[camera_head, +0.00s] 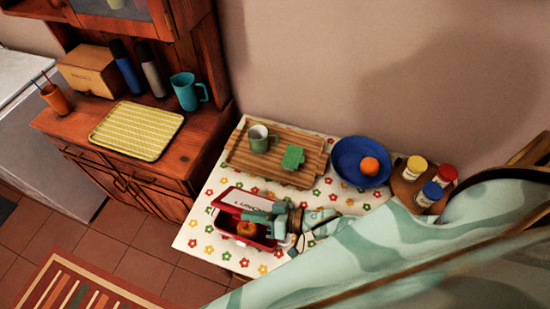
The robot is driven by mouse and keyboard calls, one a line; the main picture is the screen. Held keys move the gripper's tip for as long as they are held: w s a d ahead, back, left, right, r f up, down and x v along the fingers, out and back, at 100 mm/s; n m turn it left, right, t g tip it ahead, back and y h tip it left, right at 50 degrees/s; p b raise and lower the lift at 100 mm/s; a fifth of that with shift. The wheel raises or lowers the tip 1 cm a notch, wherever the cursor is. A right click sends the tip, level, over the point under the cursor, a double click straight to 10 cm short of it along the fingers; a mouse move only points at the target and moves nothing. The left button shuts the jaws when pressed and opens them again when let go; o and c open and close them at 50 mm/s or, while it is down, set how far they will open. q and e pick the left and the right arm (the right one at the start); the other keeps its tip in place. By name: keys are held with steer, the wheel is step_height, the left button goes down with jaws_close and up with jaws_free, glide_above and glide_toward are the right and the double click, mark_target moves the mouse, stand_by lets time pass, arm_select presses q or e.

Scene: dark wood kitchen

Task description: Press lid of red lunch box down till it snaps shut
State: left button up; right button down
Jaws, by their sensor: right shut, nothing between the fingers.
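The red lunch box (231,241) stands on the flowered tablecloth near the table's front edge. Its lid (234,197), red with a pale panel and dark lettering, is tilted open at the back side of the box. A round orange fruit (247,229) shows inside the box. My right gripper (256,214) reaches in from the right and is shut and empty. It is over the box, in front of the lid's right part, and hides some of it. I cannot tell whether it touches the lid. My left gripper is not in view.
Behind the box are a wooden board (245,163) with a green mug (259,139) and a green block (293,157), and a blue bowl (346,160) holding an orange. Several jars stand on a round tray (398,184) at the right. The cloth's left front is clear.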

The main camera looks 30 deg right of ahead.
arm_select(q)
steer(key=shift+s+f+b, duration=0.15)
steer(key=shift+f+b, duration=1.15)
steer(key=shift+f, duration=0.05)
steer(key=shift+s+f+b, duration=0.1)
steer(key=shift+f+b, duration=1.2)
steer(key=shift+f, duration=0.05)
arm_select(e)
steer(key=s+a+f+n+t+h, duration=0.1)
steer(key=s+a+f+n+h, duration=0.1)
steer(key=f+n, duration=0.4)
steer(key=shift+s+a+f, duration=0.6)
steer(key=shift+a+f, duration=0.25)
steer(key=shift+f, duration=0.65)
step_height(320, 180, up, 5)
steer(key=p, duration=0.5)
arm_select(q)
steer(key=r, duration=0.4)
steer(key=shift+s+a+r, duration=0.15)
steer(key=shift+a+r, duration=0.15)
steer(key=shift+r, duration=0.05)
arm_select(e)
steer(key=f+v, duration=0.1)
steer(key=v, duration=0.8)
steer(key=shift+s+d, duration=0.2)
steer(key=shift+s, duration=0.25)
steer(key=shift+r, duration=0.1)
